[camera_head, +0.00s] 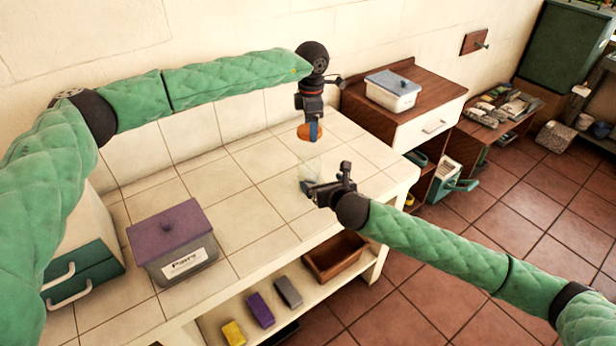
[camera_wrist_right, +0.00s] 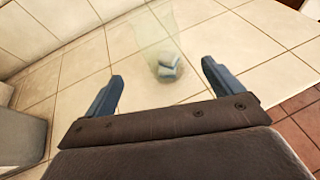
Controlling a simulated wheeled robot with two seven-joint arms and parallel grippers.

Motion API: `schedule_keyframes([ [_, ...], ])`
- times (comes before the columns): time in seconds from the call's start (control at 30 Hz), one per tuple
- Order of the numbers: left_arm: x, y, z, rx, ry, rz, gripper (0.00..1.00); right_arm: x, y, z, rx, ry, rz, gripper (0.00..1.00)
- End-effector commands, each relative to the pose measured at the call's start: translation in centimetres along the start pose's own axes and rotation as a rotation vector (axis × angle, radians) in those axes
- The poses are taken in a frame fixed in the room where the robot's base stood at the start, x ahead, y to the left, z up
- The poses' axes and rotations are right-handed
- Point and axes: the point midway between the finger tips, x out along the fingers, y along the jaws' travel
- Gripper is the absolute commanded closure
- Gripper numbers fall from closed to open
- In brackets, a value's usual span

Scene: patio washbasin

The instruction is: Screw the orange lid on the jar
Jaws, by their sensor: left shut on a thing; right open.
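The orange lid (camera_head: 304,132) is held by my left gripper (camera_head: 313,130), which is shut on it above the tiled counter. The jar (camera_head: 308,168) is clear and faint, standing on the counter below the lid, with a visible gap between them. In the right wrist view the jar (camera_wrist_right: 168,30) shows as a pale, see-through shape with something blue and white at its bottom. My right gripper (camera_head: 312,188) is open and low beside the jar. Its blue fingertips (camera_wrist_right: 161,75) stand apart, with the jar showing between and beyond them; I see no contact.
A purple-lidded grey box (camera_head: 172,240) stands on the counter's left part, by a green case (camera_head: 85,278). A white box (camera_head: 393,90) sits on the wooden cabinet behind. A brown tray (camera_head: 335,256) and several sponges are on the shelf below. Bare tiles surround the jar.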

Motion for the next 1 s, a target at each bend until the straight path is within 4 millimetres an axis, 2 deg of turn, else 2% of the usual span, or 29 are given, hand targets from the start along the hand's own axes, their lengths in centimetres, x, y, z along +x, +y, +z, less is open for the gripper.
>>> schedule_keyframes([
  [0.57,0.0,0.0,0.0,-0.002,0.0,0.0,0.56,0.4,0.0,0.0,-0.044,0.0,-0.001,0.08],
  [0.77,0.0,0.0,0.0,-0.002,0.0,0.0,0.56,2.5,0.0,0.0,-0.044,0.001,-0.002,0.08],
  [1.0,0.0,0.0,0.0,-0.002,0.0,0.0,0.56,6.3,0.0,0.0,-0.043,0.001,-0.002,0.08],
])
